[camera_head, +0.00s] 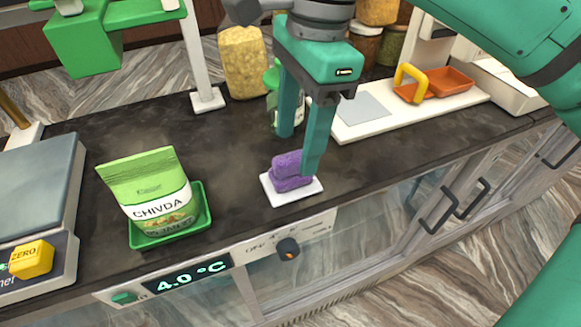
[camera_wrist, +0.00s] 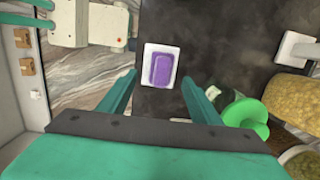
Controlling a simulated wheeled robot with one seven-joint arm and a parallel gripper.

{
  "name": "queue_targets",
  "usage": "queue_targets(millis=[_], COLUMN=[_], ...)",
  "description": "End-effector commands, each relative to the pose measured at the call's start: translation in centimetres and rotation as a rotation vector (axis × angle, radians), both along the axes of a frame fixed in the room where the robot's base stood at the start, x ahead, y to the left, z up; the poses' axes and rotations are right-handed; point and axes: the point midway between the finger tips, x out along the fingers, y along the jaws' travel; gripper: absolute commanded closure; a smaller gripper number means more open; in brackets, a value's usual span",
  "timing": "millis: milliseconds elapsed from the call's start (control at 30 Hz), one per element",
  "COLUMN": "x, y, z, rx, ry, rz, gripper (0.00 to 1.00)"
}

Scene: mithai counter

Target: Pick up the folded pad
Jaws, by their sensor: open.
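The folded pad (camera_head: 291,171) is purple and lies on a small white tile (camera_head: 275,199) near the counter's front edge. In the wrist view the pad (camera_wrist: 161,69) sits on the white tile (camera_wrist: 149,50), ahead of the fingertips and roughly between their lines. My gripper (camera_head: 300,153) is open and empty, its teal fingers pointing down. In the head view one finger overlaps the pad's right end, and the other is behind and above it. I cannot tell whether the finger touches the pad. In the wrist view the gripper (camera_wrist: 166,82) shows a gap to both sides of the pad.
A green tray (camera_head: 204,225) with a chivda bag (camera_head: 150,190) stands left of the pad. A bottle with a green top (camera_wrist: 245,115) is close beside one finger. A white board (camera_head: 372,128) with orange scoops (camera_head: 451,80) is at right.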

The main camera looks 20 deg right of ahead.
Motion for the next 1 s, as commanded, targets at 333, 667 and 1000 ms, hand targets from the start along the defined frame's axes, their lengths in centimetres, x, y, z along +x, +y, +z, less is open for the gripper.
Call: queue_targets(millis=[333,667,1000], x=[0.2,0.2,0.2], y=[0.8,1.0,1.0], z=[-3.5,-5.5,-5.4], rx=[-0.001,0.0,0.0], ry=[0.001,-0.002,-0.002], rz=[0.001,-0.001,0.0], gripper=[0.42,0.42,0.86])
